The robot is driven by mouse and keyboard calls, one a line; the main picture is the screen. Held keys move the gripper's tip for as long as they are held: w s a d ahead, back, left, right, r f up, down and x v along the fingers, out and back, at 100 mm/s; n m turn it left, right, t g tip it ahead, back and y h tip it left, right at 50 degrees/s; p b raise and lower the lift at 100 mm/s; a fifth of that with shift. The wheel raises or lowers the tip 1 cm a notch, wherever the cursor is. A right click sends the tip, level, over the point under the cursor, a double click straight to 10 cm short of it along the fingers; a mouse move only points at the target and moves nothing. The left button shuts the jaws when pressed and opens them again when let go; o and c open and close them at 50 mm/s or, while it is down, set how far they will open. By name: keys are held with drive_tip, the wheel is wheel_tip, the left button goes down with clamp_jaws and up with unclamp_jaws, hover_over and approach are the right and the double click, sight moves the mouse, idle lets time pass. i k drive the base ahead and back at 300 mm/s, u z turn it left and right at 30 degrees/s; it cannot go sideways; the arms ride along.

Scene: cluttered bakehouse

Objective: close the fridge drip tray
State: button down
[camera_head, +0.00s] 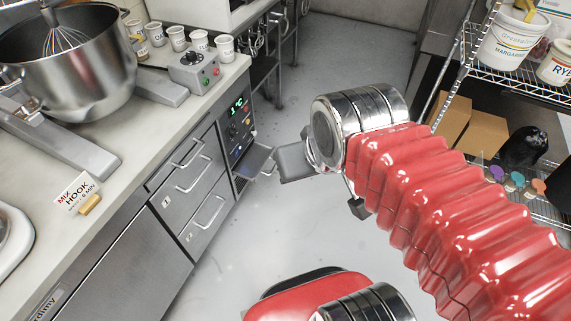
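The fridge drip tray (254,160) is a small grey tray low on the fridge front. It sticks out into the aisle beneath the control panel (238,122) with its green display, so it stands open. My gripper (320,185) is at the end of my red ribbed arm, to the right of the tray. A flat grey piece of it points left toward the tray, and a dark tip hangs lower down. A small gap seems to show between gripper and tray. The chrome wrist hides part of the gripper, and I cannot tell how far its fingers are apart.
Drawers with bar handles (190,178) sit left of the tray under the counter (110,140). A mixer bowl (75,60), a control box (195,72) and several cups stand on top. A wire shelf (515,75) is at right. The grey floor (350,60) between is clear.

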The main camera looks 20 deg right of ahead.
sight(252, 165)
drive_tip(key=u, duration=0.4)
drive_tip(key=k, duration=1.35)
drive_tip(key=z, duration=0.1)
drive_tip(key=i, duration=1.95)
drive_tip(key=u, duration=0.6)
